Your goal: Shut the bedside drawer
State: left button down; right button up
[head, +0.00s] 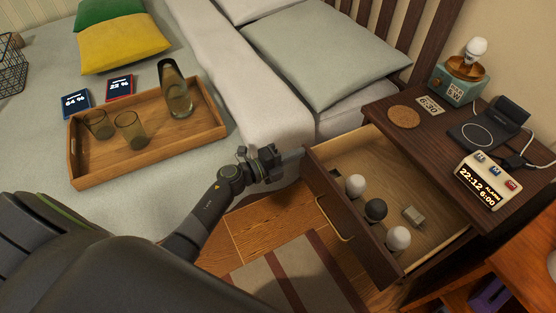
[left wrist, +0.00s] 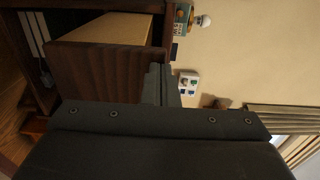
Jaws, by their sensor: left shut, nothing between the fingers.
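The bedside drawer (head: 345,213) is pulled well out of the dark wood nightstand (head: 378,103) in the head view. Its front has a brass handle (head: 335,220). In the left wrist view the shut fingers (left wrist: 160,86) show beside the dark drawer panel (left wrist: 105,78). My right gripper is not in view.
The bed with a wooden tray (head: 150,160) of glasses lies left. Floor and a striped rug (head: 290,275) lie before the drawer.

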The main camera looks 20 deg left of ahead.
aim_at(319, 145)
pick_arm(q)
jog(key=b+x, duration=0.1)
jog(key=x, duration=0.6)
jog(key=shift+w+d, duration=0.3)
jog(key=b+x, duration=0.5)
jog(key=x, duration=0.8)
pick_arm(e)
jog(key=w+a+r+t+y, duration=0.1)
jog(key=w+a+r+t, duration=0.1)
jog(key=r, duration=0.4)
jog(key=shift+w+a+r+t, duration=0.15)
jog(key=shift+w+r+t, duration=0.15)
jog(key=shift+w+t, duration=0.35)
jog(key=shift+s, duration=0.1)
